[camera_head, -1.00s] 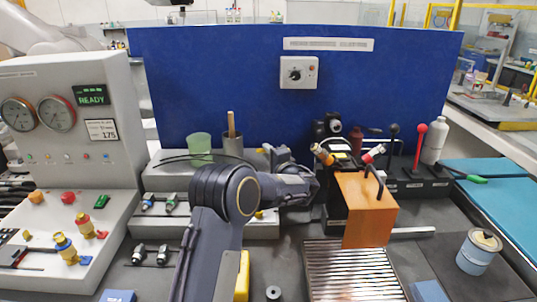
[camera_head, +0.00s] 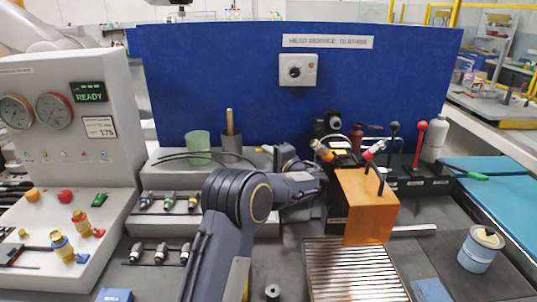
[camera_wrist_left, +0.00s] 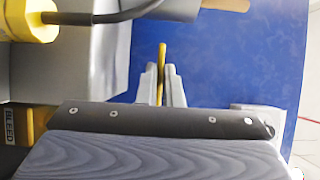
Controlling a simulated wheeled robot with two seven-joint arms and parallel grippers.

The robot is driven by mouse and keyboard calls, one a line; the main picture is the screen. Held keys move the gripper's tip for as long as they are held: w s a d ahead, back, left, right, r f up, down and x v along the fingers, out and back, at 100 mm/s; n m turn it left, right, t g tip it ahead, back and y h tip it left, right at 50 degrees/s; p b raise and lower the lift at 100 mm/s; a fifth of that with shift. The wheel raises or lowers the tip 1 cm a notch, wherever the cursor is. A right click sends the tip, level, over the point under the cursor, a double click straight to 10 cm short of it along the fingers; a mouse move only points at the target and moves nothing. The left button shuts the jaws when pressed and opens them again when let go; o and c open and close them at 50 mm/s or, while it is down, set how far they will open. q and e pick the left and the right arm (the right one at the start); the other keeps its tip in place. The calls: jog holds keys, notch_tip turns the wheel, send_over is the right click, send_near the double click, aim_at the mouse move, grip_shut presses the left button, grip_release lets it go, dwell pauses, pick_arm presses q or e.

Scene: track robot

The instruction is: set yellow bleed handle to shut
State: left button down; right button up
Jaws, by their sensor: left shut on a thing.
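The yellow bleed handle (camera_wrist_left: 162,58) shows in the left wrist view as a thin yellow rod standing between the fingertips. My left gripper (camera_wrist_left: 162,86) is shut on it, one grey finger on each side. A yellow part with a BLEED label (camera_wrist_left: 10,126) shows at the lower left of that view. In the head view my left arm reaches right, and the wrist ends beside the orange box, where the fingers and the handle are hard to make out. My right gripper is in neither view.
An orange box (camera_head: 366,206) with a black handle stands right of my left wrist. A ribbed metal tray (camera_head: 352,272) lies in front of it. A blue can (camera_head: 478,252) stands at the right. A gauge panel (camera_head: 80,125) is at the left, and a blue board (camera_head: 215,85) is behind.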

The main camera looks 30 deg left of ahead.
pick_arm(q)
jog(key=c, duration=1.6)
grip_release()
jog(key=shift+s+d, duration=0.15)
jog(key=shift+d, duration=0.3)
jog(key=b+v, duration=0.1)
jog(key=v, duration=0.6)
jog(key=shift+b, duration=0.35)
